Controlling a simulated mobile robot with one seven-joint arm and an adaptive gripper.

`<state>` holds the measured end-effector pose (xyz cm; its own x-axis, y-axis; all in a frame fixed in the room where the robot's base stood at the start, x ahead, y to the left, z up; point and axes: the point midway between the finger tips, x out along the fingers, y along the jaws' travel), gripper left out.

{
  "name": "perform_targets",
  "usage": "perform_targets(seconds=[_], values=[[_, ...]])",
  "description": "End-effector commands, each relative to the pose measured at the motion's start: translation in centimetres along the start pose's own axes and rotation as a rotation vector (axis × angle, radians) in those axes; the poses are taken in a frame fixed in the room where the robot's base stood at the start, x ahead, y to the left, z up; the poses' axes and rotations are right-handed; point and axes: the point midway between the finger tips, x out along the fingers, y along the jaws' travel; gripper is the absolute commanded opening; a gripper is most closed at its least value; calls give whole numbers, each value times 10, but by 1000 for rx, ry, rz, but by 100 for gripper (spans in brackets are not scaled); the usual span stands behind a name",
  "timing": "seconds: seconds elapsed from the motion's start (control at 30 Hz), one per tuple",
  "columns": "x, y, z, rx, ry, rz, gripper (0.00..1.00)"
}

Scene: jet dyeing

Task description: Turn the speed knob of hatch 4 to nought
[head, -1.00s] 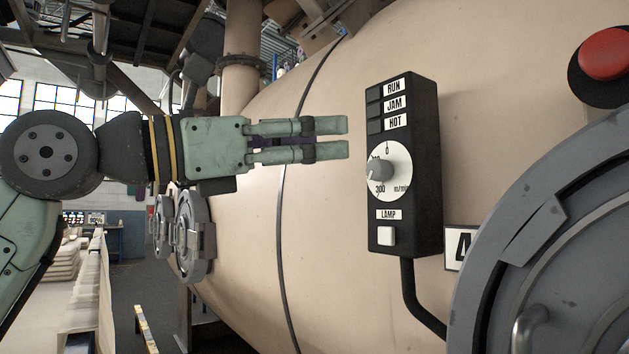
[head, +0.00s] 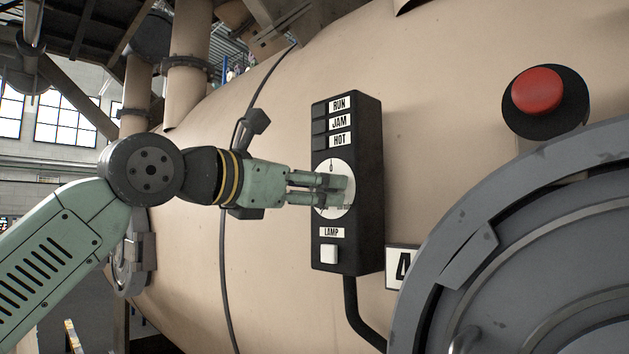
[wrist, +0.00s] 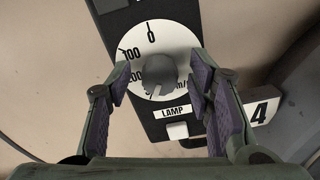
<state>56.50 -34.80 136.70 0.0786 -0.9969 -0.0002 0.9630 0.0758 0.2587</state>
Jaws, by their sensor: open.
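The speed knob (wrist: 158,72) is grey and sits on a round white dial (wrist: 152,36) marked 0 at the top, 100 and 200 down the left. The knob's pointer is hard to read; a pale mark shows at its lower edge, away from 0. In the head view the dial (head: 327,168) is partly covered by my fingers and the knob is hidden. The dial is on a black control box (head: 363,235) beside the plate 4 (head: 402,264). My gripper (head: 345,190) is open in front of the dial. In the wrist view its fingers (wrist: 158,84) stand either side of the knob, apparently apart from it.
RUN, JAM and HOT labels (head: 339,122) are above the dial; a white LAMP button (head: 329,253) is below it. A red button (head: 537,90) and a large grey hatch (head: 560,250) are to the right. The beige vessel wall (head: 270,270) is behind, with a black cable (head: 350,300) below the box.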

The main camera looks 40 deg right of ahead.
Motion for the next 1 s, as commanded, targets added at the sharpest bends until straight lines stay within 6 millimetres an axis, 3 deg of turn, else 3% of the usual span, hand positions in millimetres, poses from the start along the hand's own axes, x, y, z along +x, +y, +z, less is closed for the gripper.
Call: perform_targets(seconds=[0.3,1.0], values=[[2,0,0,0,-1,0,47],[2,0,0,0,0,-1,0]])
